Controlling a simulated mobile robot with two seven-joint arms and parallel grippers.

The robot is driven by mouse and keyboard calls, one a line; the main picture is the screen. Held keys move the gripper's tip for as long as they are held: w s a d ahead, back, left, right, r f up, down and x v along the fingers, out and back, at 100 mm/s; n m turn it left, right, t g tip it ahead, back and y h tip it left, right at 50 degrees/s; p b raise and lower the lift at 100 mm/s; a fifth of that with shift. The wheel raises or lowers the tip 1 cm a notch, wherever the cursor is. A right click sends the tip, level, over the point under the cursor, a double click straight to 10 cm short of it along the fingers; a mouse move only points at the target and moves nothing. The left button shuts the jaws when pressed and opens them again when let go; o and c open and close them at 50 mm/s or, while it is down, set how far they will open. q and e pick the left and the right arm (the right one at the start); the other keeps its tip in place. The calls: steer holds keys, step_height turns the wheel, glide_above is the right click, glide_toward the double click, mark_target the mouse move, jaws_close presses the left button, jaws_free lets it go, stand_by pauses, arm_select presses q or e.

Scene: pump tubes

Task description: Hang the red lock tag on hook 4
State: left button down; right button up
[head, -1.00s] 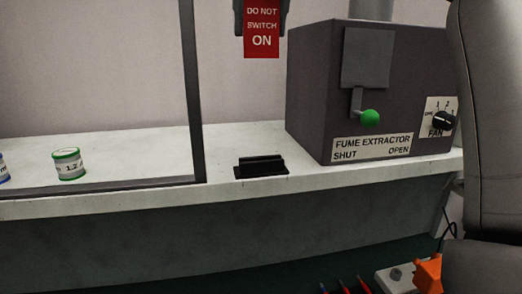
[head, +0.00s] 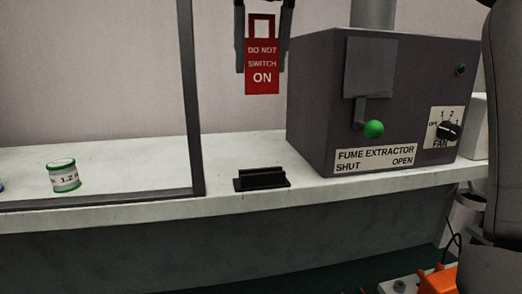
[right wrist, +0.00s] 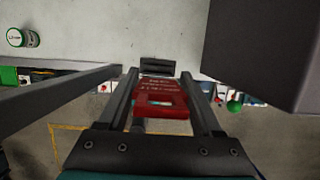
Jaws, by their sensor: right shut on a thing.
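The red lock tag (head: 262,70) hangs upright in the head view, with white letters reading "DO NOT SWITCH ON" and an open loop at its top. My right gripper (head: 264,30) is shut on the tag, its two dark fingers coming down on either side near the top of the picture. In the right wrist view the tag (right wrist: 160,98) sits between the fingers. The tag is held in the air above the bench, left of the fume extractor box. Hook 4 is not in view. My left gripper is not in view.
A black slotted stand (head: 262,179) sits on the white bench (head: 120,170) below the tag. The grey fume extractor box (head: 400,95) with a green-knobbed lever stands right of it. A dark frame post (head: 191,100) rises at left, near a green-rimmed spool (head: 63,176).

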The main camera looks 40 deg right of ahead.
step_height(320, 180, down, 11)
steer(key=shift+r, duration=0.2)
step_height(320, 180, down, 5)
steer(key=shift+d+r, duration=0.1)
steer(key=shift+f, duration=0.2)
steer(key=o, duration=1.4)
steer(key=shift+c, duration=0.2)
